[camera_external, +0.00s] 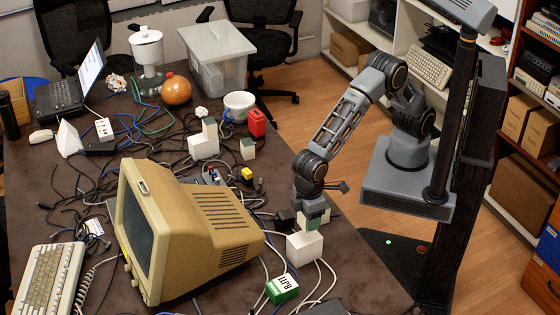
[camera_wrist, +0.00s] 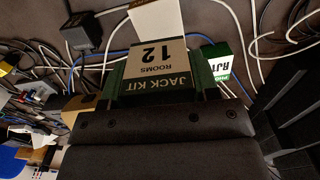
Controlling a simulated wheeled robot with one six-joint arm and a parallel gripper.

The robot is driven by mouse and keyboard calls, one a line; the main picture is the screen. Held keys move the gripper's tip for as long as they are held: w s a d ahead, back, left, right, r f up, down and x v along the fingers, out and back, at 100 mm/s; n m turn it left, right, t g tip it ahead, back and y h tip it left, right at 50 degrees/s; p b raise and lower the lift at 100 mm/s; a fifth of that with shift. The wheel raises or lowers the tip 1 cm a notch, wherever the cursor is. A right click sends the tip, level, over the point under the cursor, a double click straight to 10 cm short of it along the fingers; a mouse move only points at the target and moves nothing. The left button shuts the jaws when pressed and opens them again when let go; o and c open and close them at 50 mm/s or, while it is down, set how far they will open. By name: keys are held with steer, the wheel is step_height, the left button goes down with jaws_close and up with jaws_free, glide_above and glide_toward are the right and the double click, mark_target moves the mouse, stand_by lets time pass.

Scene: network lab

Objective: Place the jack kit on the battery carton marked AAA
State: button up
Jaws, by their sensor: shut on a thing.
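The jack kit (camera_wrist: 160,62), a small box with a cream label reading JACK KIT, ROOMS 12, and green sides, is held in my gripper (camera_external: 313,207). The box shows small and partly covered under the gripper in the external view (camera_external: 316,218). A plain white carton (camera_external: 304,246) stands just below and in front of it; a white face also shows beyond the kit in the wrist view (camera_wrist: 157,18). I cannot tell whether kit and carton touch. Another white carton (camera_external: 203,147) stands farther back with a small box on top. No AAA mark is readable on either.
A green box marked RJ11 (camera_external: 282,289) lies near the front edge. A beige monitor (camera_external: 185,230) stands to the left. Loose cables, a black adapter (camera_wrist: 83,32), a yellow block (camera_external: 247,174) and a red box (camera_external: 257,123) crowd the table.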

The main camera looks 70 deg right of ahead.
steer(key=shift+w+a+f, duration=0.2)
steer(key=shift+a+f, duration=0.1)
steer(key=shift+f, duration=0.2)
steer(key=shift+f+p, duration=0.4)
steer(key=shift+f, duration=1.05)
steer(key=shift+f, duration=0.15)
steer(key=o, duration=1)
step_height(320, 180, up, 12)
steer(key=shift+r+b, duration=0.2)
steer(key=shift+b, duration=0.35)
